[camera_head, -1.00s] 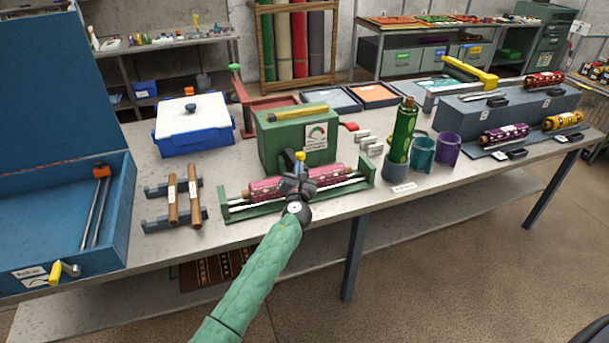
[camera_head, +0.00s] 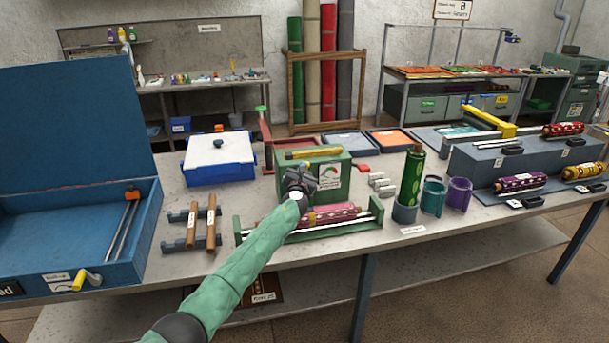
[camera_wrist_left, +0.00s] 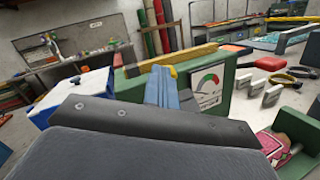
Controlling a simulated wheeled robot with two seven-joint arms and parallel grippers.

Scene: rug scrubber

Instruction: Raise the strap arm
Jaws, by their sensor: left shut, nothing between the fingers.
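The green box (camera_head: 330,180) with a dial gauge stands mid-table. A yellow bar (camera_head: 313,153) lies along its top, flat, and also shows in the left wrist view (camera_wrist_left: 190,56). It may be the strap arm; no label confirms this. My left gripper (camera_head: 298,182) is in front of the box, its fingertips hidden behind the hand. In the left wrist view its blue fingers (camera_wrist_left: 163,75) are shut and empty, with their tips near the yellow bar. I cannot tell whether they touch it. My right gripper is not in view.
A pink roll (camera_head: 335,213) lies in a green cradle (camera_head: 376,212) before the box. A blue case (camera_head: 150,235) and a white-lidded bin (camera_head: 219,150) are left. A green roll (camera_head: 412,178) and cups (camera_head: 433,195) stand right. A red knob (camera_head: 362,168) sits beside the box.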

